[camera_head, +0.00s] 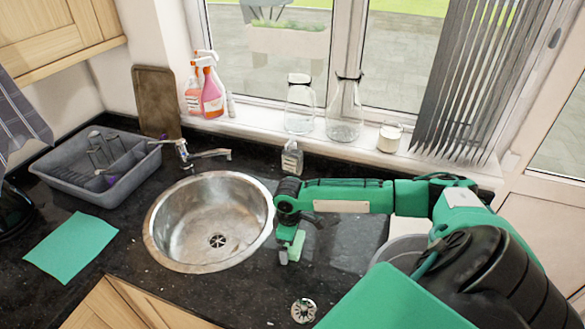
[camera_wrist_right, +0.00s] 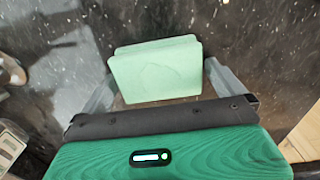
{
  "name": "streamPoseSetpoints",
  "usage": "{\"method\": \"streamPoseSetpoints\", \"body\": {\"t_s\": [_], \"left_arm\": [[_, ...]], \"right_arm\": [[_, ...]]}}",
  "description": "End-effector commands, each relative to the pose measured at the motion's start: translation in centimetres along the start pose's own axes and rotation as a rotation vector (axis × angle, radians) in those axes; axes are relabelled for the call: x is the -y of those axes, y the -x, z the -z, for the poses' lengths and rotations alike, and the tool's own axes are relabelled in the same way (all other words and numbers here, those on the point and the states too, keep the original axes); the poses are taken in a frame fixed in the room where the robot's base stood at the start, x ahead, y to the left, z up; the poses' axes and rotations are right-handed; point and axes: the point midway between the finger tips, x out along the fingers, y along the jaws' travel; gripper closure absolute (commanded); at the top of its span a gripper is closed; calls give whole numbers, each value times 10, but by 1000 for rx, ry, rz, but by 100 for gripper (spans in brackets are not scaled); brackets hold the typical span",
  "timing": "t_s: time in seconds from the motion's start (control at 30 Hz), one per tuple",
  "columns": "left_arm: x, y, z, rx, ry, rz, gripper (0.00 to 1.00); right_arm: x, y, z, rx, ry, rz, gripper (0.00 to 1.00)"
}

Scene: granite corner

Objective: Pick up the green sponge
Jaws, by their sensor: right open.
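The light green sponge (camera_wrist_right: 155,72) is a pale block in the right wrist view, on or just above the dark granite counter. My right gripper (camera_wrist_right: 162,88) is open, with one grey finger on each side of the sponge. Small gaps seem to show beside it, and I cannot tell whether either finger touches it. In the head view the sponge (camera_head: 298,244) shows partly under my right gripper (camera_head: 288,250), just right of the sink. My left gripper is not in view.
The round steel sink (camera_head: 205,225) and its tap (camera_head: 195,152) are left of the gripper. A soap bottle (camera_head: 291,160) stands behind it. A green cloth (camera_head: 72,246) and grey dish rack (camera_head: 95,185) lie farther left. A round metal strainer (camera_head: 303,310) sits near the front.

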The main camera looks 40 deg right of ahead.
Motion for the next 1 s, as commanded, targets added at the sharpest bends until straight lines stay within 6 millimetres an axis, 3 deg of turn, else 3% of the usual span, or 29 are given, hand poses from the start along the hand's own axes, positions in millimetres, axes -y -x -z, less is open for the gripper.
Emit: {"method": "streamPoseSetpoints", "body": {"t_s": [0.1, 0.3, 0.73, 0.87, 1.0], "left_arm": [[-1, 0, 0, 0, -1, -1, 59], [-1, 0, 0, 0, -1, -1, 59], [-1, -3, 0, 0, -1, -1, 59], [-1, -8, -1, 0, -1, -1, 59], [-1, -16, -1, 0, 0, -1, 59]], "right_arm": [[0, 0, 0, 0, 0, 0, 4], [0, 0, 0, 1, 0, 0, 42], [-1, 8, 0, 1, -1, -2, 42], [-1, 23, 0, -2, -1, -3, 42], [-1, 51, 1, -4, 0, -3, 42]]}}
